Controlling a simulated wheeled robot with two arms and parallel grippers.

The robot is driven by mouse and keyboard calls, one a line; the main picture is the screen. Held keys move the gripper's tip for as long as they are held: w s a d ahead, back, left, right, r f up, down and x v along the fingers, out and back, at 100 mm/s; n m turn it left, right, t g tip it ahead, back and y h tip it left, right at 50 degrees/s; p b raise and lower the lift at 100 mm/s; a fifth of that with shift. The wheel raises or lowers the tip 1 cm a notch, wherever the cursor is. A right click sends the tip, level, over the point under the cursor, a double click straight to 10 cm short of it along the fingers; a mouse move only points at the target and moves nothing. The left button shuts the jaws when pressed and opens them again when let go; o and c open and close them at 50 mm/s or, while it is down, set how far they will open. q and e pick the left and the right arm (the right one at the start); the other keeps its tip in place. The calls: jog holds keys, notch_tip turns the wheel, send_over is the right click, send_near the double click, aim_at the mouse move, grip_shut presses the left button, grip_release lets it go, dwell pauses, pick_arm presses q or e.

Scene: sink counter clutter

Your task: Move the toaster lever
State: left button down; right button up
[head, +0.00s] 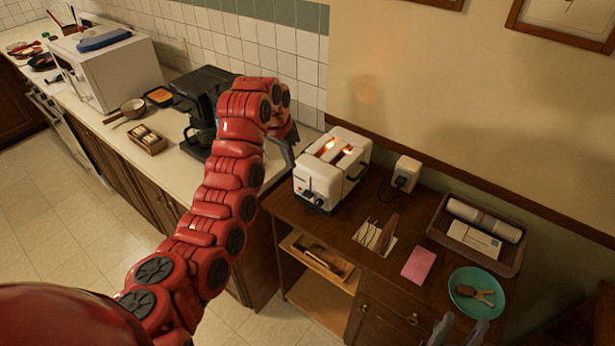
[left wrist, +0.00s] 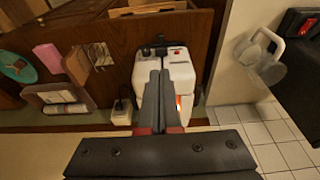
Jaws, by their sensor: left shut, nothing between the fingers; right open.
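The white toaster (head: 325,175) stands on the dark wooden cabinet, with an orange glow in its two top slots. Dark knobs and dark parts show on its near end; I cannot tell for certain which is the lever. My left gripper (head: 290,150) is just left of the toaster, partly hidden by my red arm. In the left wrist view its fingers (left wrist: 163,75) are shut and empty, in front of the toaster (left wrist: 181,72) and covering part of it. I cannot tell whether they touch it. My right gripper (head: 460,328) shows only its open grey fingertips at the bottom edge.
A black coffee maker (head: 200,90) stands left of the toaster. A wall outlet box (head: 406,172), letter holder (head: 375,237), pink notepad (head: 419,263), basket (head: 440,235) and teal plate (head: 463,283) with keys are to the right. The wall is close behind.

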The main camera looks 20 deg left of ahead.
pick_arm(q)
jog(key=shift+v, duration=1.05)
jog(key=shift+a, duration=0.1)
